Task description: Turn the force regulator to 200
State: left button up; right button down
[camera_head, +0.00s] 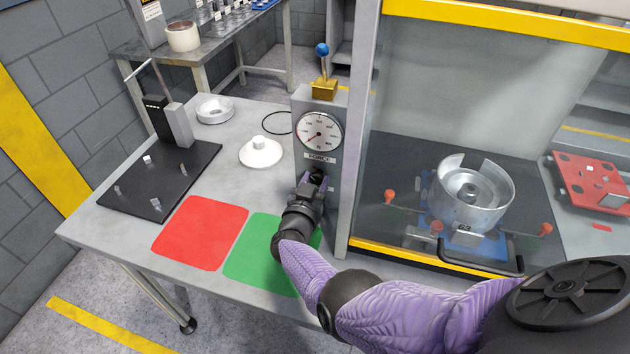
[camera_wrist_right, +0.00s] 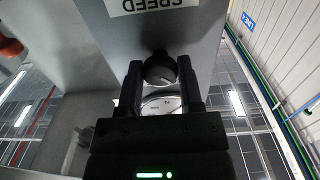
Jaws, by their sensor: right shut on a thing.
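The force gauge (camera_head: 320,131) is a round white dial on the front of a grey post, with a FORCE label (camera_head: 319,158) under it. Its red needle appears to point to the lower left, but the numbers are too small to read surely. The dark regulator knob (camera_wrist_right: 160,68) sits below the gauge, between the two fingers of my right gripper (camera_wrist_right: 160,76). In the head view my right gripper (camera_head: 316,180) reaches the post and hides most of the knob. A SPEED label (camera_wrist_right: 153,5) shows upside down in the wrist view. My left gripper is out of view.
A blue-tipped lever (camera_head: 322,50) stands on the post. A glass-fronted cabinet with a yellow-edged frame and a metal clutch part (camera_head: 472,195) stands right. Red (camera_head: 201,232) and green (camera_head: 255,255) mats, a white lidded disc (camera_head: 261,152) and a black fixture plate (camera_head: 160,179) lie left.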

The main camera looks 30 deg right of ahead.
dwell(0.3)
jog(key=c, duration=0.5)
grip_release()
jog(key=shift+o, duration=1.2)
jog(key=shift+s+a+p, duration=0.2)
jog(key=shift+a+p, duration=0.1)
pick_arm(q)
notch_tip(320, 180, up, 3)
jog(key=p, duration=0.2)
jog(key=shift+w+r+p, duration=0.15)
jog(key=shift+p, duration=0.25)
pick_arm(e)
jog(key=v, duration=0.9)
jog(key=shift+s, duration=0.1)
